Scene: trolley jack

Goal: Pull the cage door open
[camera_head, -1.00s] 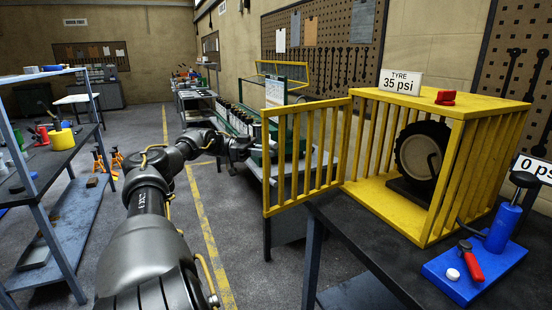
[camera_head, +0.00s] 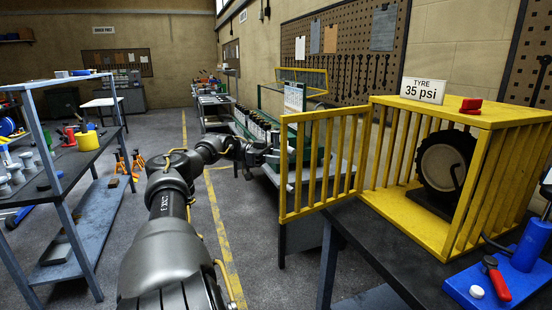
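The yellow barred cage (camera_head: 478,112) stands on a dark bench at the right with a tyre (camera_head: 445,160) inside. Its barred door (camera_head: 283,180) stands swung out to the left from the cage's front left edge, so the front opening is uncovered. My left arm reaches forward from the bottom of the view. My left gripper (camera_head: 270,154) is at the door's free left edge, about halfway up. The fingertips are small and blend with the bars and clutter behind, so I cannot tell whether they grip or only touch the door. My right gripper is out of view.
A "TYRE 35 psi" sign (camera_head: 423,90) and a red object (camera_head: 470,105) sit on the cage. A blue pump (camera_head: 531,243) stands at lower right. A shelf rack (camera_head: 75,215) is at left. Floor between is clear.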

